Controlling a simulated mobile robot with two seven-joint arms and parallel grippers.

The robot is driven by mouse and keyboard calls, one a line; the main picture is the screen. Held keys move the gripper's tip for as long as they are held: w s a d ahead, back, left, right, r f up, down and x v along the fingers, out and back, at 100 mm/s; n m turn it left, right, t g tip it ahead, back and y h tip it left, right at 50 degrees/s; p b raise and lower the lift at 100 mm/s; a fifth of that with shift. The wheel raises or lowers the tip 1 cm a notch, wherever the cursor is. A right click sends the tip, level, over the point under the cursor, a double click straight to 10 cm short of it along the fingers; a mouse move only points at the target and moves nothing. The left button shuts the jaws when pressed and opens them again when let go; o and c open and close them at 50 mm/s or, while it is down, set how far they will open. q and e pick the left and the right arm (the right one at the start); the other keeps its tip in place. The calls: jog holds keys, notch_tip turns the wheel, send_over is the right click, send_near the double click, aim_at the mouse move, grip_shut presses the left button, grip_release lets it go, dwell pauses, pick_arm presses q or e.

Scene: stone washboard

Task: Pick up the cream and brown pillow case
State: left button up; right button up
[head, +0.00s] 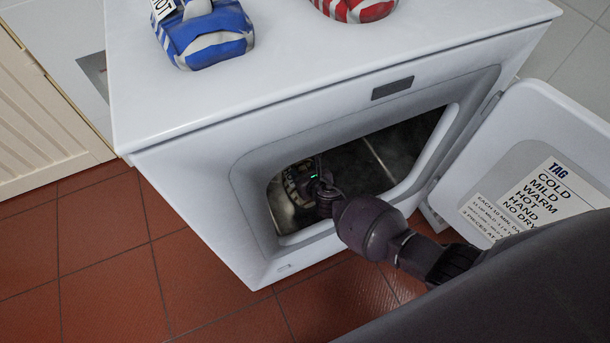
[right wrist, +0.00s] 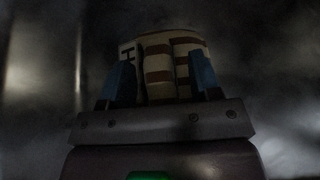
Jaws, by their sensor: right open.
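The cream and brown striped pillow case (right wrist: 172,62) is a folded bundle inside the dark drum, with a white lettered tag at its left in the right wrist view. In the head view the pillow case (head: 291,186) shows only as a small striped patch inside the machine's opening. My right gripper (head: 305,178) reaches through the opening. In the right wrist view my right gripper (right wrist: 165,82) has its blue fingers apart, one on each side of the pillow case. Whether they touch it is hard to tell in the dark. My left gripper is not in view.
The white machine (head: 200,205) has its door (head: 500,150) swung open to the right, with a printed label. A blue and white bundle (head: 204,38) and a red and white bundle (head: 355,8) lie on top. Red tiled floor (head: 100,250) is clear at left.

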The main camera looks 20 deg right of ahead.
aim_at(304, 170)
jog(key=shift+r, duration=0.1)
jog(key=shift+c, duration=0.9)
grip_shut()
jog(key=shift+w+r+p, duration=0.15)
jog(key=shift+r+p, duration=0.15)
jog(key=shift+r, duration=0.25)
notch_tip(304, 170, up, 3)
jog(key=shift+w+f+p, duration=0.1)
jog(key=shift+w+p, duration=0.05)
jog(key=shift+p, duration=0.65)
notch_tip(304, 170, up, 5)
jog(key=p, duration=0.3)
jog(key=shift+r+p, duration=0.4)
jog(key=shift+p, duration=0.05)
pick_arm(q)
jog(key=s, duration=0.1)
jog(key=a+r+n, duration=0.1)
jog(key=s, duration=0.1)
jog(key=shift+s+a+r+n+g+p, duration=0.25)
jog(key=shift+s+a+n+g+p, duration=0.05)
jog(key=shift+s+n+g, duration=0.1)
pick_arm(e)
jog(key=shift+s+r, duration=0.25)
